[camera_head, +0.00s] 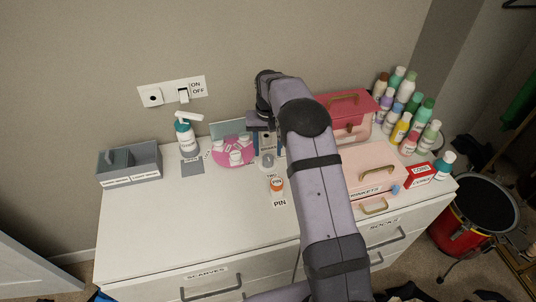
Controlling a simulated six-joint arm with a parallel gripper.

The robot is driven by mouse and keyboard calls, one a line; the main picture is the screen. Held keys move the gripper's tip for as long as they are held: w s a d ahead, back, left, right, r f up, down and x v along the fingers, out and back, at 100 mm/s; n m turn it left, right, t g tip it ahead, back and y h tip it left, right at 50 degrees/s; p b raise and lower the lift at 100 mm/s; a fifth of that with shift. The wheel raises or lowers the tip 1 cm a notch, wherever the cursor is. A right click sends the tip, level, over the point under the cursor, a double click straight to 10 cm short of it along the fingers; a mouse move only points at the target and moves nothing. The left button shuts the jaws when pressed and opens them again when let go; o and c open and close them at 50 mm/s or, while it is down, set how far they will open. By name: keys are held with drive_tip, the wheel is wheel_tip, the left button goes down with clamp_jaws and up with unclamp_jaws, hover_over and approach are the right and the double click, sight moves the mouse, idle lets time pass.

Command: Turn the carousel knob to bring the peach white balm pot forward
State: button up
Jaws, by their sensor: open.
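The pink round carousel (218,158) sits on the white dresser top, with several small white pots (235,158) on it. The pots are too small for me to tell which is the peach white balm pot. A small grey round piece (267,161), possibly the knob, stands just right of the carousel. My gripper (262,126) is open, above and behind this piece, to the right of the carousel. My wrist and arm partly hide the gripper, and its fingertips are hard to make out. I cannot tell whether it touches anything.
A pump bottle (186,139) and grey caddy (144,173) stand left. An orange-capped pot (277,184) is in front of the carousel's right side. Pink boxes (364,172) and many bottles (404,125) are right, partly behind my arm. The front left top is clear.

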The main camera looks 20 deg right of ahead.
sight(268, 157)
drive_tip(key=shift+r+b, duration=0.4)
drive_tip(key=shift+r, duration=1.75)
drive_tip(key=shift+s+r, duration=0.15)
drive_tip(key=shift+s, duration=0.1)
drive_tip(key=s+a+n, duration=0.1)
drive_tip(key=s, duration=1.5)
drive_tip(key=s+a+n, duration=0.2)
drive_tip(key=s, duration=1.4)
drive_tip(key=shift+a, duration=0.25)
